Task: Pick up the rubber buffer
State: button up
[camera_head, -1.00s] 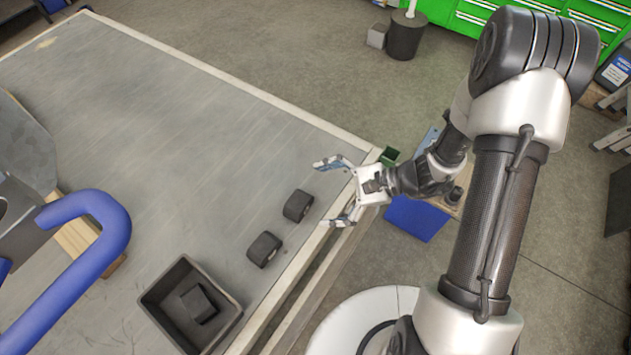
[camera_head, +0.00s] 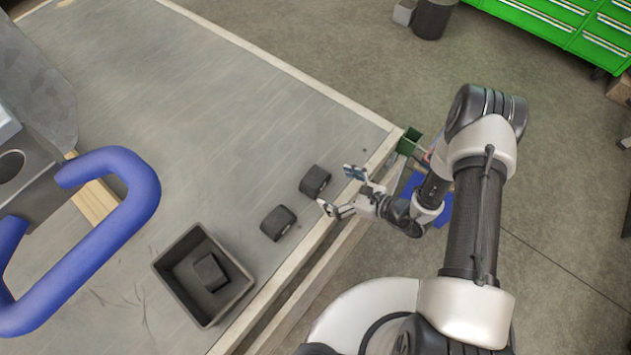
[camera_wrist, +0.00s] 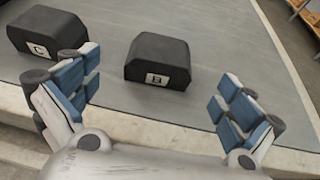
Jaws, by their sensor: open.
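Two black rubber buffers lie on the grey table near its front edge. One, labelled B in the wrist view (camera_wrist: 158,61), is the upper-right one in the head view (camera_head: 315,180). The other, labelled C in the wrist view (camera_wrist: 45,33), is the lower-left one in the head view (camera_head: 278,222). A third black block (camera_head: 210,272) lies inside the dark bin. My gripper (camera_head: 342,190) is open and empty at the table edge, just short of the buffers. In the wrist view, buffer B is centred beyond and between the open fingers (camera_wrist: 156,95); neither finger touches it.
The dark open bin (camera_head: 168,277) stands on the table left of the buffers. A thick blue curved bar (camera_head: 140,185) and a metal piece are at the far left. The table (camera_head: 220,120) beyond the buffers is clear. A small green container (camera_head: 409,141) is at the table's corner.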

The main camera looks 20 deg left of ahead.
aim_at(315, 180)
jog(key=x, duration=0.3)
jog(key=b+x, duration=0.1)
jog(key=x, duration=0.1)
jog(key=b+x, duration=0.1)
jog(key=x, duration=0.1)
jog(key=shift+f, duration=0.4)
jog(key=shift+w+a+f, duration=0.15)
jog(key=shift+w+a, duration=0.1)
jog(key=shift+a, duration=0.15)
jog(key=shift+c, duration=0.4)
jog(key=c, duration=1.2)
